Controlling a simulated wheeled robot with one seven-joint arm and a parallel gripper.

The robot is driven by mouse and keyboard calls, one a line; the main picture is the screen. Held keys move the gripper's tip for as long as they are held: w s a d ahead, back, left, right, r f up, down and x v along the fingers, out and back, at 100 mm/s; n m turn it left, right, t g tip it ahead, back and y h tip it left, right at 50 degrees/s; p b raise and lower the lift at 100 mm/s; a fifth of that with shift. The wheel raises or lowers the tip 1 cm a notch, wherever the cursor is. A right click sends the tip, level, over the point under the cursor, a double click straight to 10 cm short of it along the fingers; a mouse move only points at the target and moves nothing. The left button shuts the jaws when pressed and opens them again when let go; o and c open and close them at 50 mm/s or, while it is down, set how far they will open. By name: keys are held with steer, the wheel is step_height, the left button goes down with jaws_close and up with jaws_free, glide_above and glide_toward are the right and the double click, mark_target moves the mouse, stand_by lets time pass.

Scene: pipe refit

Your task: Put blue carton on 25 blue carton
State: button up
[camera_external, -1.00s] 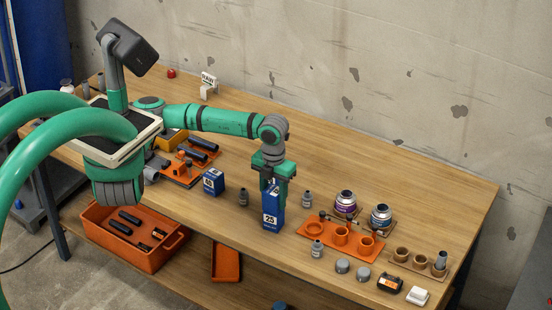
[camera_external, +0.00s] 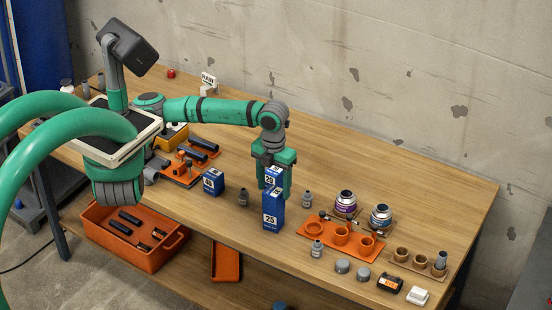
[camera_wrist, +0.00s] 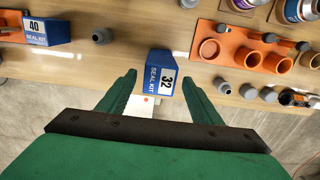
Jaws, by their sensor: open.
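The 25 blue carton (camera_external: 273,217) stands upright near the table's front edge. A smaller-looking blue carton (camera_external: 271,177) sits on top of it, partly hidden by my fingers; its number is hard to read from outside. In the wrist view a blue seal kit carton (camera_wrist: 161,74) marked 32 lies between my fingertips, with a gap visible on both sides. My gripper (camera_external: 275,189) points down, open, with its fingers around the upper carton. The wrist view shows its spread fingers (camera_wrist: 160,82).

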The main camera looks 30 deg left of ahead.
mark_target(274, 191)
step_height(274, 191, up, 7)
steer(key=shift+r, duration=0.2)
stand_by(0.6)
